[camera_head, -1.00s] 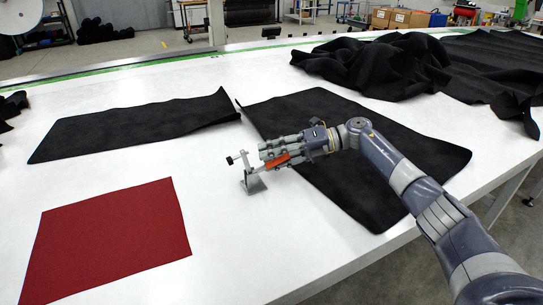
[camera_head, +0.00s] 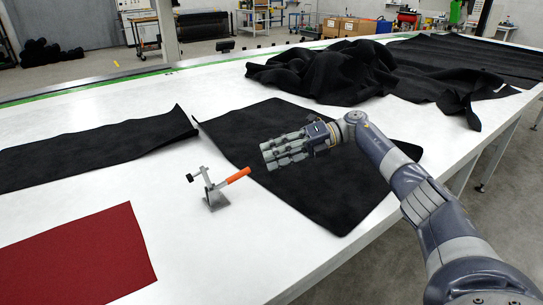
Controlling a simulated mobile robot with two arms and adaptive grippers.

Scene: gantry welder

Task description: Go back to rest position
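My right gripper (camera_head: 268,155) comes in from the right and hovers over the black fabric piece (camera_head: 300,190) in the middle of the table. Its grey fingers are stretched out to the left, spread apart, and hold nothing. A small metal toggle clamp (camera_head: 215,198) stands on the white table to the left of the fingers. Its orange handle (camera_head: 238,175) slants up to the right, with a gap between it and the fingertips. My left gripper is not in view.
A red fabric sheet (camera_head: 75,258) lies at the front left, and a flat black strip (camera_head: 90,145) lies behind it. Crumpled black fabric (camera_head: 330,72) is heaped at the back right. Bare white table (camera_head: 230,260) shows at the front middle.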

